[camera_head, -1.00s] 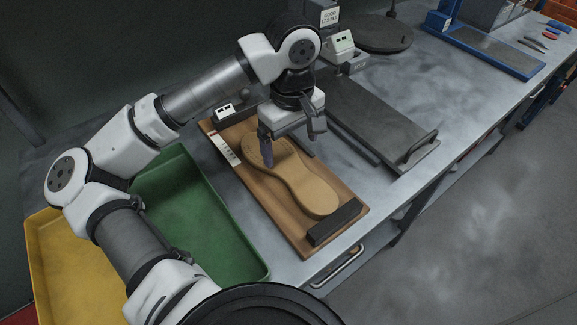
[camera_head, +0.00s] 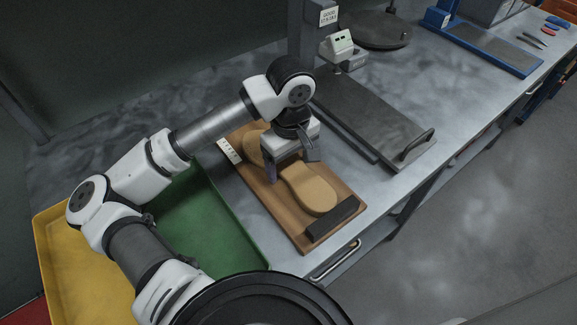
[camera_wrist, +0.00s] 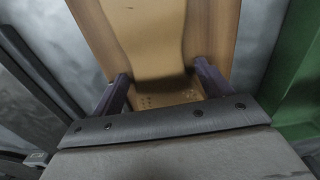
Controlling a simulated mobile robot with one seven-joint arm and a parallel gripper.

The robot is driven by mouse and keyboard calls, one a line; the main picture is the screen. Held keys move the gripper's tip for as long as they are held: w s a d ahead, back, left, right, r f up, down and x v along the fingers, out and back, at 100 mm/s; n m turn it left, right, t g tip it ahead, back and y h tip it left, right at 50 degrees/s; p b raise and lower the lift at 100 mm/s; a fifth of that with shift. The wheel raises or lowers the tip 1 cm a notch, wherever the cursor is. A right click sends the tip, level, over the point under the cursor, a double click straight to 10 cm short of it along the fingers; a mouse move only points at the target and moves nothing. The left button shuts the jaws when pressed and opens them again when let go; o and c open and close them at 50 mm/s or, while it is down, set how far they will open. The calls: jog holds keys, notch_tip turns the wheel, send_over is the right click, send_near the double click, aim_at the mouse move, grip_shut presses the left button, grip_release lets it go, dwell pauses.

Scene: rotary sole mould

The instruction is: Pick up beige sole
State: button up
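The beige sole (camera_head: 309,190) lies flat on a brown wooden board (camera_head: 293,231), its near end beside a dark block. In the wrist view the sole (camera_wrist: 150,40) runs between the two fingers of my gripper (camera_wrist: 159,92). My gripper (camera_head: 291,168) is over the narrow middle of the sole in the head view, with the fingers pointing down. The fingers are apart, one on each side of the sole, with small gaps visible. The far part of the sole is partly hidden behind my gripper and arm.
A dark block (camera_head: 332,218) sits at the board's near end. A dark hinged plate with a handle (camera_head: 416,143) lies to the right. A green tray (camera_head: 236,232) and a yellow tray (camera_head: 84,262) are to the left. A round dark plate (camera_head: 375,29) stands behind.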

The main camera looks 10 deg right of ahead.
jog(key=c, duration=0.9)
jog(key=shift+r, duration=0.1)
jog(key=shift+c, duration=0.2)
